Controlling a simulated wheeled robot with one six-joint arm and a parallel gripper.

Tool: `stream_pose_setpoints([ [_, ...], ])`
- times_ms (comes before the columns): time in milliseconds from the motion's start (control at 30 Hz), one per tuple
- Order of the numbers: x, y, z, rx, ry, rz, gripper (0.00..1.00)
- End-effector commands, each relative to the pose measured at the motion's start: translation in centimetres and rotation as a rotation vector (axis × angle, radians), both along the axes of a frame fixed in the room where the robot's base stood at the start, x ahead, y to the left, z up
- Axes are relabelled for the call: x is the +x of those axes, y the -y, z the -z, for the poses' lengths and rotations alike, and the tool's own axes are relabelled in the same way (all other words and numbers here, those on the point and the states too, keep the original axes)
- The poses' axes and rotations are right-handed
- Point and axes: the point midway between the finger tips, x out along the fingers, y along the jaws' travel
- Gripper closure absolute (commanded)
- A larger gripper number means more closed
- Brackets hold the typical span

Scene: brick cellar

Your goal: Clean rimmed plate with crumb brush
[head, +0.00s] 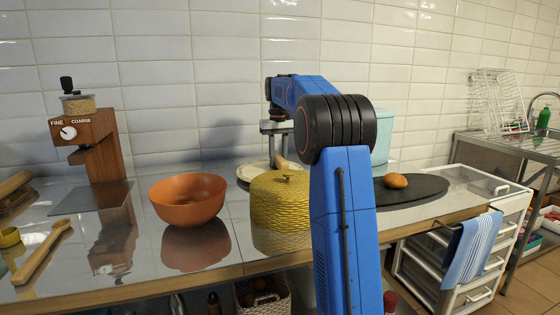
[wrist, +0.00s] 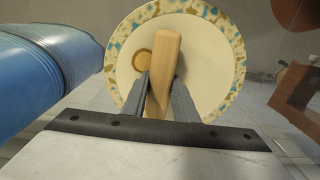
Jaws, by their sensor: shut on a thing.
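The rimmed plate (wrist: 228,88) fills the middle of the wrist view, pale with a speckled teal and tan rim. In the head view the plate (head: 246,172) shows partly behind the yellow woven pot. My gripper (wrist: 160,88) is shut on the wooden handle of what looks like the crumb brush (wrist: 166,58), held over the plate. The brush's bristles are hidden, and I cannot tell if they touch the plate. A round tan patch (wrist: 142,61) shows on the plate just left of the handle. In the head view my gripper (head: 277,135) is partly covered by my arm.
The yellow woven pot (head: 280,205) stands in front of the plate. An orange bowl (head: 187,199) is to its left, and a wooden grinder (head: 99,145) farther left. A teal container (head: 381,140) and a dark board (head: 425,188) with a bun (head: 396,181) are right.

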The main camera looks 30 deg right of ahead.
Motion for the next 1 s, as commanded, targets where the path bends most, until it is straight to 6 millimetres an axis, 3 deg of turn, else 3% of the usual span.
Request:
stream_pose_setpoints([
  [1000, 5.0, 1.5, 0.0, 0.000, -0.001, 0.000, 0.92],
])
